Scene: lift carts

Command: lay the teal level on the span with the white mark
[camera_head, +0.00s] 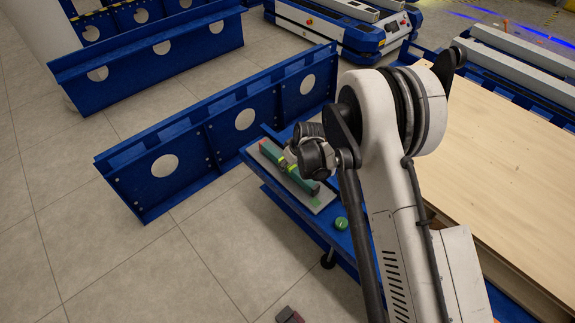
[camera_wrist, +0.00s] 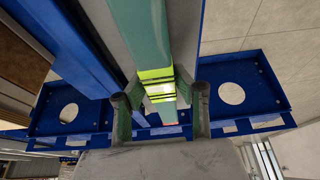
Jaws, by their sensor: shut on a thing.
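The teal level (camera_head: 273,153) is a long bar with a yellow-green band near its middle and a red end. It lies along a grey plate (camera_head: 322,203) on a blue cart. In the wrist view the level (camera_wrist: 145,35) runs between the two fingers. My gripper (camera_head: 294,165) is shut on it near the yellow-green band, and it also shows in the wrist view (camera_wrist: 160,108). I cannot tell whether the level touches the plate. Two blue spans with round holes stand on the floor, a near one (camera_head: 203,140) and a far one (camera_head: 180,50). I cannot make out a white mark on either.
A green round object (camera_head: 341,223) sits on the cart's blue top (camera_head: 337,240). A wooden board (camera_head: 500,160) lies to the right, partly behind my arm. A blue and white lift cart (camera_head: 345,35) stands at the back. The tiled floor at left is mostly clear.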

